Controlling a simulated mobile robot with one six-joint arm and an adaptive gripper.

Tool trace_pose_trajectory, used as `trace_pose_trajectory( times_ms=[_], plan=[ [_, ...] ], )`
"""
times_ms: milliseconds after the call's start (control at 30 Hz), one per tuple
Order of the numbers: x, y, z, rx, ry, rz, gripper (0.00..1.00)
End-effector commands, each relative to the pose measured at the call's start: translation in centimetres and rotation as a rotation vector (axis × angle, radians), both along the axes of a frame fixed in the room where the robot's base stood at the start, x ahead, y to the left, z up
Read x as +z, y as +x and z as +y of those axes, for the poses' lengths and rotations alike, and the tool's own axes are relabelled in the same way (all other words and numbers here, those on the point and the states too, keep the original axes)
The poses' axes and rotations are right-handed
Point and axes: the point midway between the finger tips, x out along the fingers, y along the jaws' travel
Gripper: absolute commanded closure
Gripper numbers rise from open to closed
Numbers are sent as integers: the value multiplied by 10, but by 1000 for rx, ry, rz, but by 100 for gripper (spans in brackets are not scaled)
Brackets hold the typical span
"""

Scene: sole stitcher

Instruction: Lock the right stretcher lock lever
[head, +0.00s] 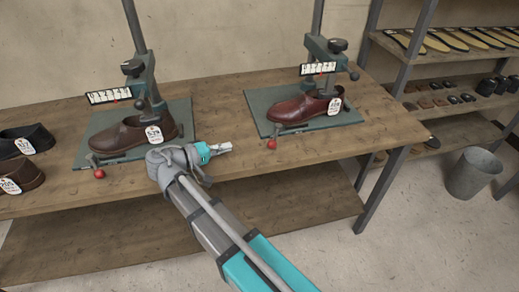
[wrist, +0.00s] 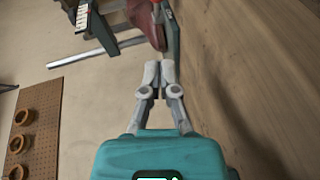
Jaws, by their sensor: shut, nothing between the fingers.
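The right stretcher (head: 322,47) stands on a green base plate (head: 345,119) with a dark red shoe (head: 298,108) on it. Its lock lever is a short bar with a red ball knob (head: 271,144) at the plate's front left, hanging by the table's front edge. My gripper (head: 228,147) is shut and empty, left of this knob and apart from it, pointing right. In the wrist view, the closed fingers (wrist: 158,67) are in the middle, with part of the red shoe (wrist: 148,24) beyond them. The red knob cannot be made out there.
The left stretcher (head: 143,75) holds a brown shoe (head: 128,133), with its own red knob (head: 99,173) at the front. Two more shoes (head: 22,175) lie at the table's left. The wooden table (head: 390,129) is bare at its right end. A shelf rack and a grey bucket (head: 474,174) stand right.

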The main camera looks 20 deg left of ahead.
Motion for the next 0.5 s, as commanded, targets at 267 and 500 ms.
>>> trace_pose_trajectory(
  times_ms=[267,500],
  plan=[
    [1,-13,19,28,-20,-43,100],
    [1,-13,19,28,-20,-43,100]
  ],
)
